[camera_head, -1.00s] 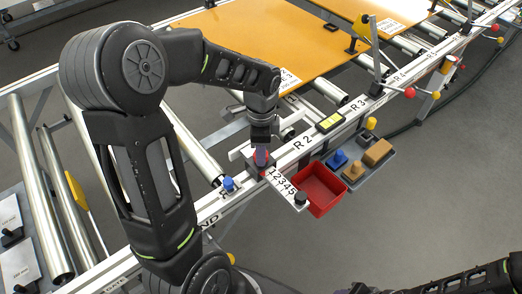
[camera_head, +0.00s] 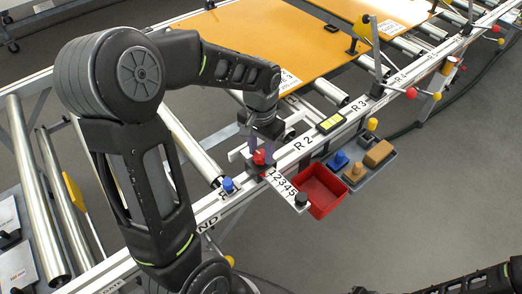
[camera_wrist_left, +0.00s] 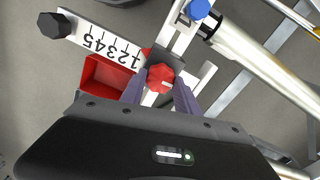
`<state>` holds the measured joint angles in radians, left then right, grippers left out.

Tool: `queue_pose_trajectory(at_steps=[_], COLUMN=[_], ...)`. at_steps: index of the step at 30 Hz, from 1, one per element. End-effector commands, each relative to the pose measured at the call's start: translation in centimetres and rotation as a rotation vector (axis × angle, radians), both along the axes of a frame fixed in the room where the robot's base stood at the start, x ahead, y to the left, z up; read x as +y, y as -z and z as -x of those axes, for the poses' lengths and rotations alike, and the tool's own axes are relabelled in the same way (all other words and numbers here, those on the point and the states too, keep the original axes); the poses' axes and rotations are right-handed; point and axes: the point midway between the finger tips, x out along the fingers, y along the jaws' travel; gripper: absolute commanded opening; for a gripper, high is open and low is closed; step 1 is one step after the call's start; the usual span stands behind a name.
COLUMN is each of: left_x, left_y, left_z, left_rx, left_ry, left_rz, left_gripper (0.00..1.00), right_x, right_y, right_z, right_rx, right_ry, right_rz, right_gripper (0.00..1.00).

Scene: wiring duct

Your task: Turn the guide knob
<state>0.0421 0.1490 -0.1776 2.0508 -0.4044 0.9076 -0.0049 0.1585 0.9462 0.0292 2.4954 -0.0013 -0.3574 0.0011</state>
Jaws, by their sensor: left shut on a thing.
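The red guide knob (camera_head: 259,157) sits on a dark block on the rail, at the inner end of a white scale plate (camera_head: 284,186) numbered 1 to 5. In the left wrist view the knob (camera_wrist_left: 160,77) has a faceted rim and a pale mark on its right side. My left gripper (camera_head: 260,148) reaches down onto the knob from above. Its two purple-grey fingers (camera_wrist_left: 160,90) stand on either side of the knob and are shut on it. My right arm shows only in part at the bottom right; its gripper is not in view.
A black knob (camera_head: 301,199) sits at the scale's outer end. A red bin (camera_head: 324,190) is close beside the scale. A blue knob (camera_head: 228,184) stands on the rail to the left. A grey tray (camera_head: 376,172) with small blocks lies beyond the bin.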

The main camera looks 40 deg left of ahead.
Motion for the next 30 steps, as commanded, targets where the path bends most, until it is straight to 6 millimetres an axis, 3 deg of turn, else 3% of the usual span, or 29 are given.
queue_pose_trajectory(at_steps=[30], left_x=[0.1], left_y=[-0.07], left_z=[-0.03], left_rx=[-0.002], left_ry=[-0.934], left_rz=[0.0], left_gripper=[0.0], right_x=[0.0], right_y=[0.69], right_z=[-0.01], right_rx=[-0.001], right_ry=[0.0], right_rz=[0.0], right_gripper=[0.36])
